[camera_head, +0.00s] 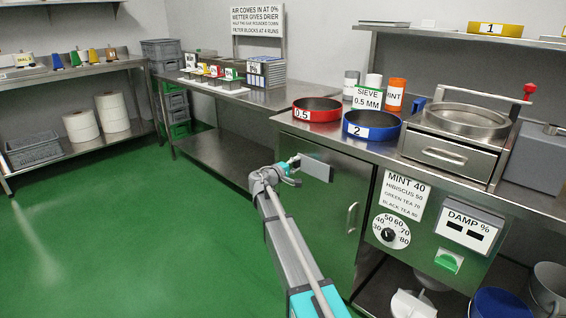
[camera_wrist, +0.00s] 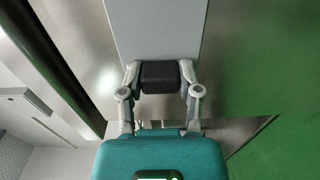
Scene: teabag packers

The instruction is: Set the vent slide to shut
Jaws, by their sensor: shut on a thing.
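My gripper (camera_head: 292,170) is beside the left end of the steel cabinet under the right-hand bench. In the wrist view, my gripper (camera_wrist: 160,82) is shut on a black block (camera_wrist: 160,75), with one finger on each side. The block sits at the end of a flat light-grey plate (camera_wrist: 155,30), which looks like the vent slide. In the head view, the plate (camera_head: 317,168) stands out just right of my gripper. The black block is hidden there, and I cannot tell how far the slide is open.
The cabinet door (camera_head: 325,205) and its handle (camera_head: 352,217) are close to the right of my arm. A lower steel shelf (camera_head: 215,155) lies behind my gripper. The green floor (camera_head: 130,230) to the left is clear. A dial (camera_head: 389,234) is on the front panel.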

